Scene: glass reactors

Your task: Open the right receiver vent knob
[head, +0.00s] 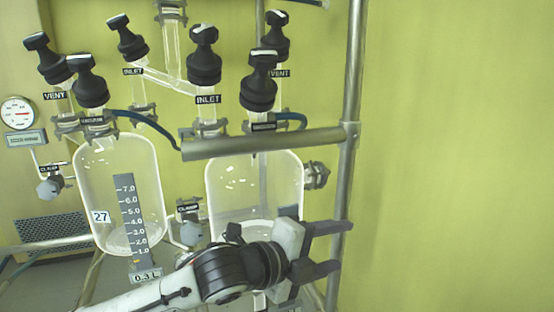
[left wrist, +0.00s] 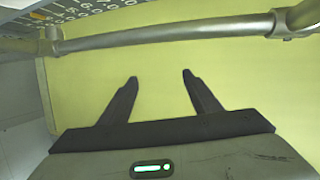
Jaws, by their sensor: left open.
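The right receiver vent knob (head: 277,32) is black with a light mark on top. It stands at the back right above the right glass receiver (head: 225,180), beside a VENT label (head: 279,73). Another black knob (head: 258,82) in front hides its lower part. My left gripper (head: 328,248) is open and empty, low in front of the right receiver, well below the vent knob and apart from it. In the left wrist view both fingers (left wrist: 160,82) are spread with nothing between them. The vent knob cannot be made out there. My right gripper is not in view.
A horizontal metal bar (head: 265,143) crosses in front of the right receiver and joins an upright post (head: 350,100). Two INLET knobs (head: 204,55) (head: 127,38) and the left receiver (head: 118,185) stand to the left. The space right of the post looks clear up to the wall.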

